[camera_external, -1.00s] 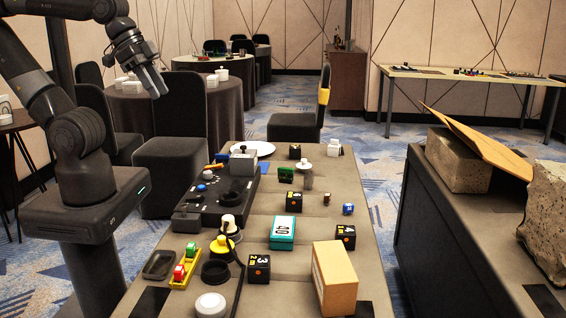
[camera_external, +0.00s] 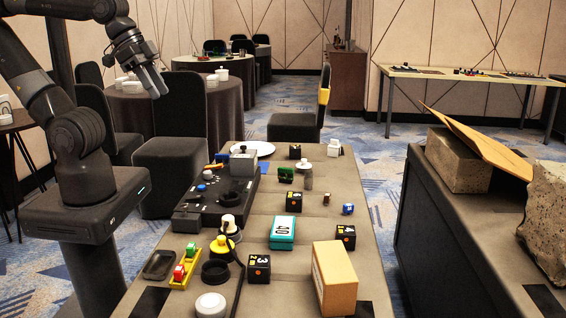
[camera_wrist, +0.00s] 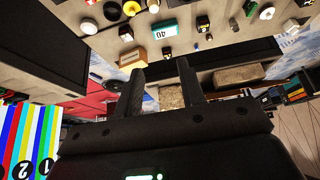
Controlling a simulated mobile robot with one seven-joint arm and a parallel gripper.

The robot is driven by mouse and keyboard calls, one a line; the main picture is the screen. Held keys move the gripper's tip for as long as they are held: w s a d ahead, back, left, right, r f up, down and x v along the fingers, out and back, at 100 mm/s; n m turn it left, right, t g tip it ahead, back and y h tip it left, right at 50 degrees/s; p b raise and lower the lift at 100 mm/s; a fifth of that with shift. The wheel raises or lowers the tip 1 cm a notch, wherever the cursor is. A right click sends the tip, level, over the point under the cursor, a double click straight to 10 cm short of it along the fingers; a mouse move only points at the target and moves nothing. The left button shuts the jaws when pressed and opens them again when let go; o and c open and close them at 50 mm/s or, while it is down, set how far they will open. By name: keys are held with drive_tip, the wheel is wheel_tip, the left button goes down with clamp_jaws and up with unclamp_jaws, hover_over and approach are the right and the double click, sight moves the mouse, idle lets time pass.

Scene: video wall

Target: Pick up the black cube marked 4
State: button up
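Several black cubes with yellow and orange marks stand on the long table (camera_external: 318,215). The front cube (camera_external: 259,269) shows a 3 on its front. Another cube (camera_external: 345,237) stands right of the turquoise box, one (camera_external: 293,201) stands behind that box, and one (camera_external: 295,151) is near the far end. Their marks are too small to read, so I cannot tell which is the 4. My gripper (camera_external: 160,82) hangs high at the upper left, well away from the table. In the wrist view its two fingers (camera_wrist: 160,72) stand apart with nothing between them.
A turquoise box (camera_external: 283,233) marked 40 and a tall cardboard box (camera_external: 334,279) stand among the cubes. A black control panel (camera_external: 208,198), yellow tray (camera_external: 185,271) and yellow-white item (camera_external: 226,240) line the left side. Concrete blocks (camera_external: 458,163) lie on the right counter.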

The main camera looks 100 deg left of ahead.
drive_tip(key=o, duration=0.7)
drive_tip(key=shift+w, duration=0.1)
